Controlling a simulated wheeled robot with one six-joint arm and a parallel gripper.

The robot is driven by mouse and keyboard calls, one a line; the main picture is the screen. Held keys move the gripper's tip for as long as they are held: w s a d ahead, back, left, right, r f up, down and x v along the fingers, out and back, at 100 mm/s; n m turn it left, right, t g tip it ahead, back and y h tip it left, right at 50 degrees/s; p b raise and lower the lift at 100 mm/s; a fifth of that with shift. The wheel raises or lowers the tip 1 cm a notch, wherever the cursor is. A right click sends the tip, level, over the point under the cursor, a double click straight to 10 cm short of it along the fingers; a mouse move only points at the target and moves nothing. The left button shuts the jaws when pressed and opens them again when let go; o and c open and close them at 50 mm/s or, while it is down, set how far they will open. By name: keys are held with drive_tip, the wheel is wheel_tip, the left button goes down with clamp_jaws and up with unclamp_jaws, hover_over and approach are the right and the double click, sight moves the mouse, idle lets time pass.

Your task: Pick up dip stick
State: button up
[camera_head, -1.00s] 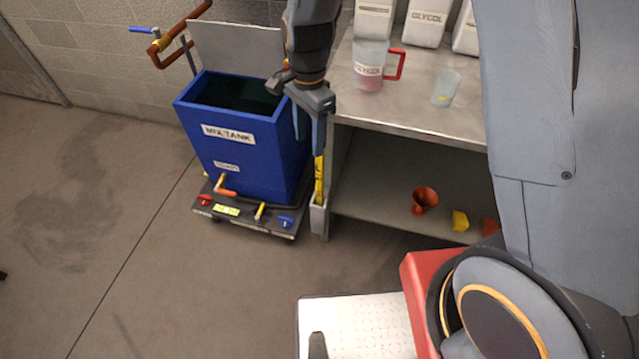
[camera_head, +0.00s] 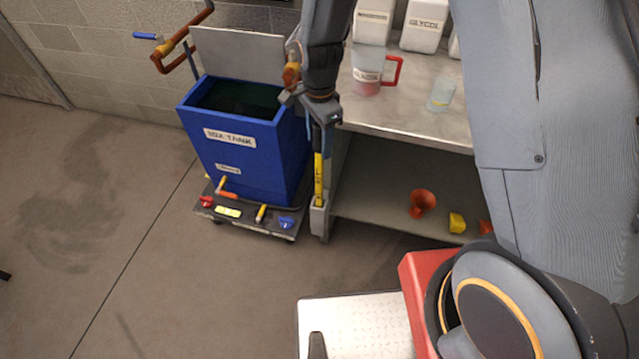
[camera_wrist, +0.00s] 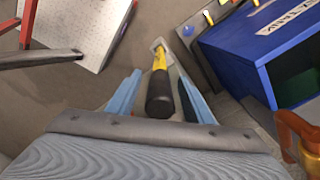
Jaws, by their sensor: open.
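The dip stick (camera_head: 318,176) has a yellow shaft and a black grip. It stands upright in a narrow pale holder (camera_head: 318,216) at the left end of the bench. In the wrist view the dip stick's black grip (camera_wrist: 160,98) lies between the two blue fingers, with a gap on each side. My gripper (camera_head: 322,128) is open around the top of the stick; it also shows in the wrist view (camera_wrist: 158,95). Part of the grip is hidden behind the fingers in the head view.
A blue mix tank (camera_head: 240,165) on a wheeled cart stands close left of the gripper. The metal bench (camera_head: 420,122) holds a glycol pitcher (camera_head: 368,70), a cup (camera_head: 441,95) and white jugs. Its lower shelf holds an orange funnel (camera_head: 422,202).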

drive_tip(key=shift+f, duration=0.75)
drive_tip(key=c, duration=1.1)
drive_tip(key=shift+r, duration=0.1)
drive_tip(key=shift+c, duration=0.2)
